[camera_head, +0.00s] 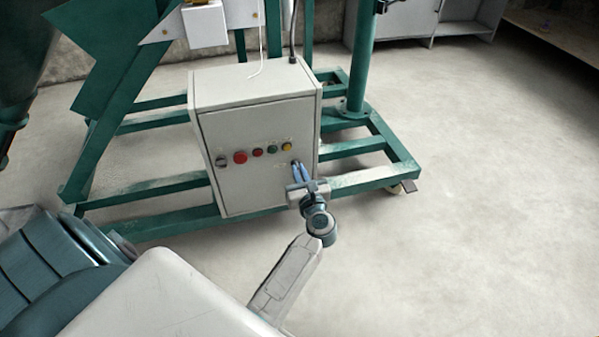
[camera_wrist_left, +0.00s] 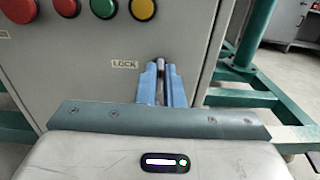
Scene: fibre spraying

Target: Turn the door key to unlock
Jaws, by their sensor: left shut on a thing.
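The grey control cabinet (camera_head: 258,165) stands on a green frame, its door facing me. My left gripper (camera_head: 297,168) is at the right side of the door, below the yellow button. In the left wrist view its blue fingers (camera_wrist_left: 161,70) are shut on the key (camera_wrist_left: 160,68), a small metal piece at the lock. A "LOCK" label (camera_wrist_left: 124,64) is just left of the fingers. Most of the key and the lock face are hidden by the fingers. My right gripper is not in view.
A red button (camera_head: 240,157), a green button (camera_head: 273,149) and a yellow button (camera_head: 287,146) sit in a row on the door, with a dark rotary switch (camera_head: 221,160) at its left. The green frame (camera_head: 360,185) extends right. Open floor (camera_head: 480,220) lies to the right.

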